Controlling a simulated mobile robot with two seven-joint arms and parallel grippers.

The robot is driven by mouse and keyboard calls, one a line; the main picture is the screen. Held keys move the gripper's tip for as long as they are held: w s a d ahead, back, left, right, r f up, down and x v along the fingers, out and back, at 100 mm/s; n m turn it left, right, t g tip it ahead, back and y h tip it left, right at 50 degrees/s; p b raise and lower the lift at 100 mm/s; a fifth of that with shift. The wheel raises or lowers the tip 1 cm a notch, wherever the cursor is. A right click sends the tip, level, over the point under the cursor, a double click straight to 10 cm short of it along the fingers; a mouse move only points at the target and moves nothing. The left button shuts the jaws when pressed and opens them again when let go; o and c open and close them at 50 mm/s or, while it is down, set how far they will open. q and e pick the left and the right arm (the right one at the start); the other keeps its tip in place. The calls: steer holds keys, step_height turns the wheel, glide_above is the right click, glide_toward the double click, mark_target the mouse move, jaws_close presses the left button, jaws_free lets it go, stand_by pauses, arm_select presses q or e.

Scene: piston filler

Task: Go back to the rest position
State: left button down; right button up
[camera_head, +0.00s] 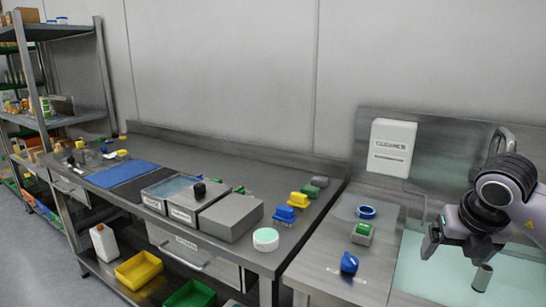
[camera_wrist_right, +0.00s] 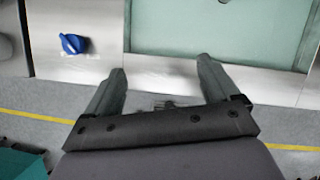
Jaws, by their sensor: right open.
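My right gripper (camera_head: 456,258) comes in from the right in the head view and hangs over the front of the sink basin at the right end of the counter. In the right wrist view the same gripper (camera_wrist_right: 161,70) shows two spread fingers with nothing between them. The fingers lie over the sink's front edge and the floor. My left gripper is in neither view.
The sink basin (camera_head: 432,271) has pale green water or lining. A blue knob-like item (camera_head: 349,263) and a green-and-white sponge-like block (camera_head: 362,232) sit left of it. A steel table (camera_head: 290,165) holds trays and brushes. A shelf rack (camera_head: 35,105) stands far left.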

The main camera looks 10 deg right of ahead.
steer(key=s+a+f+n+g+y, duration=0.1)
steer(key=a+f+y, duration=0.1)
steer(key=a+y, duration=0.35)
steer(key=s+a+f+n+y+p, duration=0.1)
steer(key=a+f+n+y, duration=0.15)
steer(key=a, duration=0.55)
steer(key=a+f+n+g+y, duration=0.1)
steer(key=a+f+y, duration=0.2)
steer(key=a, duration=0.3)
steer(key=s+a+r+m+t+y+p, duration=0.1)
steer(key=s+a+r+m+t+y, duration=0.1)
steer(key=a+r+m+t+y, duration=0.45)
steer(key=d+f+m+t+h+p, duration=0.1)
steer(key=d+f+m+t+h, duration=0.4)
steer(key=f+m+t+h, duration=1)
steer(key=s+d+f+m+g+y, duration=0.1)
steer(key=s+f+m+g, duration=1)
steer(key=f+g, duration=0.1)
steer(key=shift+f+m+g+y+p, duration=0.3)
steer(key=shift+g+y+p, duration=0.1)
steer(key=shift+g, duration=0.15)
steer(key=shift+d, duration=0.1)
